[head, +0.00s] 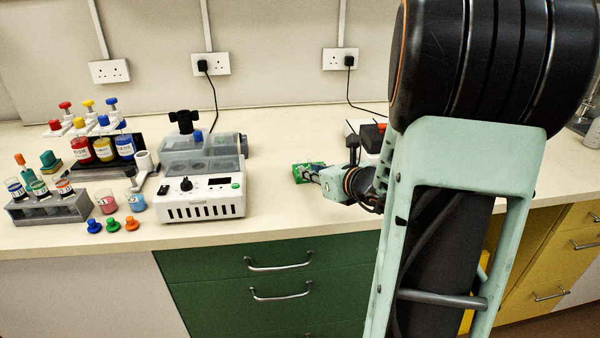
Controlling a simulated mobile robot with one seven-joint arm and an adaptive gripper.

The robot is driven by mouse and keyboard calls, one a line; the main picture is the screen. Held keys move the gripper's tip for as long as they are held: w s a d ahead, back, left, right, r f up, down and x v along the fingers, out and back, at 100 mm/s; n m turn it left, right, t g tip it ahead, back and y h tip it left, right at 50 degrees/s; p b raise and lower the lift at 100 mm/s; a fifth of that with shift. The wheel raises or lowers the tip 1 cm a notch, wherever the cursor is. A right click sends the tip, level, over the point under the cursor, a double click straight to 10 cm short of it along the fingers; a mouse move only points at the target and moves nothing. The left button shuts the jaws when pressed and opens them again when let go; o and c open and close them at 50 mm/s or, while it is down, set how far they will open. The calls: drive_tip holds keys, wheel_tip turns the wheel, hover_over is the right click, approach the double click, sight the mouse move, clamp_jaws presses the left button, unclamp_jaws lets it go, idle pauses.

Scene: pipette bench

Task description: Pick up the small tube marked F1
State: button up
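Several small labelled tubes stand in a grey rack (48,210) at the left front of the bench: one with dark blue contents (15,188), one with green (39,188) and one with orange-red (64,187). Their marks are too small to read, so I cannot tell which is F1. A small pink tube (106,203) and a small blue tube (137,203) stand just right of the rack. My gripper (312,175) is low over the bench, far right of the tubes, at a small green object (302,172). Its fingers are too small and partly covered to tell open from shut.
Blue, green and orange caps (113,225) lie near the front edge. A white machine (202,205) stands between the tubes and my gripper. Larger red, yellow and blue bottles (103,149) stand behind the rack.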

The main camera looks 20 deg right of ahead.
drive_tip(key=x, duration=0.5)
drive_tip(key=shift+w+d, duration=0.1)
drive_tip(key=shift+r, duration=0.1)
drive_tip(key=shift+c, duration=0.3)
drive_tip(key=c, duration=0.4)
